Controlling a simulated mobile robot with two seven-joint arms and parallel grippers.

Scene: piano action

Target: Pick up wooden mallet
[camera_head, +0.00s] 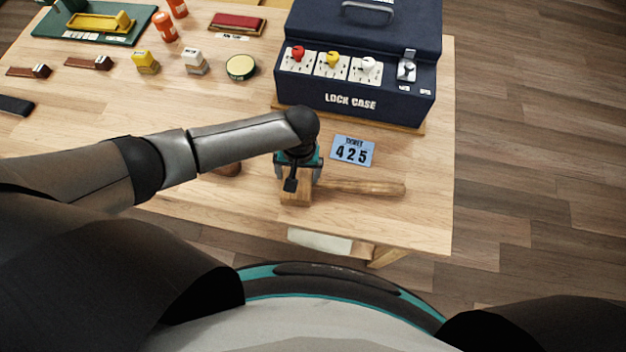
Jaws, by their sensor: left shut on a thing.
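The wooden mallet has a pale block head (296,191) and a long round handle (365,187) that points to the right. It is at the front right part of the table. My left gripper (294,181) points down over the mallet head and is shut on it. The wrist hides the upper part of the head and most of the fingers. I cannot tell whether the mallet touches the table or is slightly above it. My right gripper is not in view.
A dark blue lock case (358,95) with red, yellow and white knobs stands behind the mallet. A blue ticket card (353,151) reading 425 lies between them. Small blocks, a round tin (241,67) and orange bottles stand at the back left. The table's front right corner is clear.

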